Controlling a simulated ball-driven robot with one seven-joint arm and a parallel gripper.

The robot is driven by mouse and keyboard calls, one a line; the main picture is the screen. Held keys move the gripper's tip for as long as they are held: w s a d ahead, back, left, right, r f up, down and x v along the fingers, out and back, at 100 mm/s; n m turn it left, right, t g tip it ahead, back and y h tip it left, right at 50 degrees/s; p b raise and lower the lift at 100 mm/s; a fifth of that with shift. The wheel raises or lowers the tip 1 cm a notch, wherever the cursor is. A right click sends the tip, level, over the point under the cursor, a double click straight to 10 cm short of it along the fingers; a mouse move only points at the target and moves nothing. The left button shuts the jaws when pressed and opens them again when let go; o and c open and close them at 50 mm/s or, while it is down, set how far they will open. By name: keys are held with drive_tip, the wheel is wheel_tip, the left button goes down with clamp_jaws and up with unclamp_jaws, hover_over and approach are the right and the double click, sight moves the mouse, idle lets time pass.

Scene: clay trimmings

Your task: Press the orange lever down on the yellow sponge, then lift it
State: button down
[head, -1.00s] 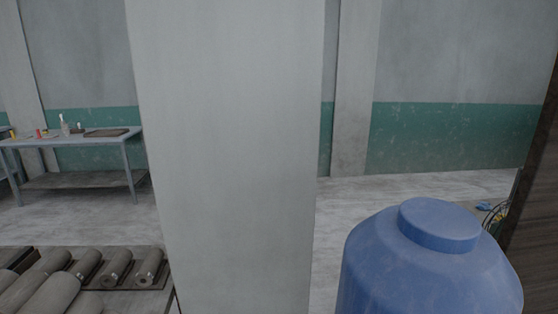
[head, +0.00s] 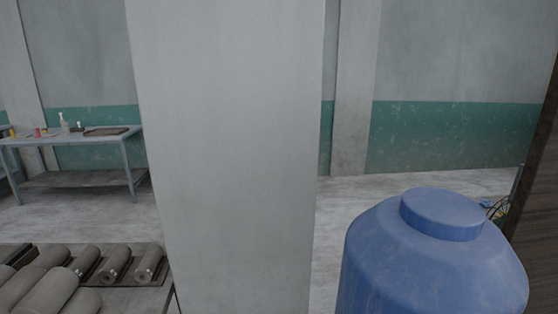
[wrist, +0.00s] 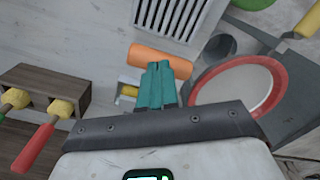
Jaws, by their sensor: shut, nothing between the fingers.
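My gripper (wrist: 158,67) shows in the wrist view with its two teal fingers together and nothing between them. An orange cylindrical bar (wrist: 165,58) lies just past the fingertips, partly covered by them; I cannot tell whether it is the lever or whether it touches them. A small yellow piece (wrist: 129,91) sits left of the fingers by a white bracket, and I cannot tell whether it is the sponge. The head view shows neither my gripper nor a clear lever or sponge.
In the wrist view, a red-rimmed disc (wrist: 279,85) is right of the fingers, and a brown wooden rack (wrist: 45,78) with yellow-tipped tools is left. In the head view, a pale pillar (head: 230,150) stands centrally, a blue drum (head: 430,260) right, and a worktable (head: 75,138) far left.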

drive_tip(key=shift+r, duration=0.15)
drive_tip(key=shift+r+p, duration=1.5)
drive_tip(key=shift+r, duration=1.85)
drive_tip(key=shift+s, duration=0.1)
